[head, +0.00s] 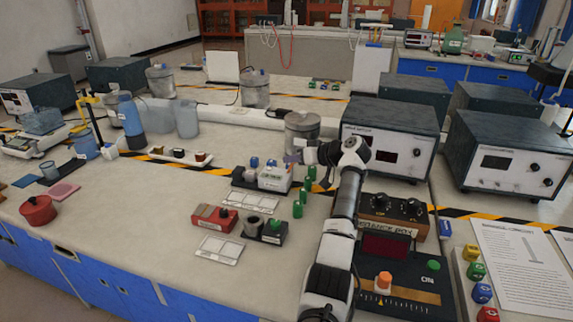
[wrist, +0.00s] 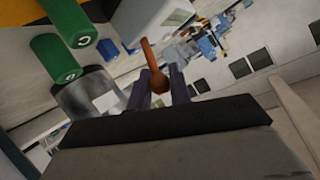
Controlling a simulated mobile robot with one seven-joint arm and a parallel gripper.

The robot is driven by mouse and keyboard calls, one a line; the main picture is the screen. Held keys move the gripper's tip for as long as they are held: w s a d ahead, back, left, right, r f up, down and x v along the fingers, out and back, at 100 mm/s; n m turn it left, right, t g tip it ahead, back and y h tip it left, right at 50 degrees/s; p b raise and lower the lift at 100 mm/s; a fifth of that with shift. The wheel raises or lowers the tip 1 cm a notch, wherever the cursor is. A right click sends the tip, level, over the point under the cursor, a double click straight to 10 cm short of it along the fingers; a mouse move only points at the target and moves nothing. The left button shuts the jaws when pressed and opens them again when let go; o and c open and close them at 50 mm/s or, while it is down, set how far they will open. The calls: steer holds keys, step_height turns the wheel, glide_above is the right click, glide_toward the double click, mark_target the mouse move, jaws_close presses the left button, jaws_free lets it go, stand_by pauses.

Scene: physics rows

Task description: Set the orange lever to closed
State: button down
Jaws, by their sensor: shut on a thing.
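The orange lever (wrist: 153,66) shows in the wrist view as a thin stalk with a rounded knob. Its stalk runs up to a pale, white-sided box (wrist: 150,22). My gripper (wrist: 161,88) has its two dark fingers on either side of the knob and is shut on it. In the head view my gripper (head: 291,158) is just above a white box on a dark base (head: 273,178). The lever itself cannot be made out there, and its exact setting cannot be read.
Green cylinders (head: 298,209) stand close to the right of the white box. A metal can (head: 302,126) stands behind my gripper. A red-and-grey block (head: 214,217) and a dark holder (head: 262,231) sit in front.

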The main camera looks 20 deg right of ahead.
steer(key=shift+d, duration=0.1)
stand_by(0.5)
steer(key=c, duration=1.3)
jaws_free()
steer(key=p+v, duration=0.1)
steer(key=v, duration=0.3)
steer(key=p+v, duration=0.1)
steer(key=v, duration=0.4)
steer(key=p+v, duration=0.1)
steer(key=v, duration=0.4)
steer(key=shift+s+f, duration=0.1)
steer(key=shift+f, duration=0.25)
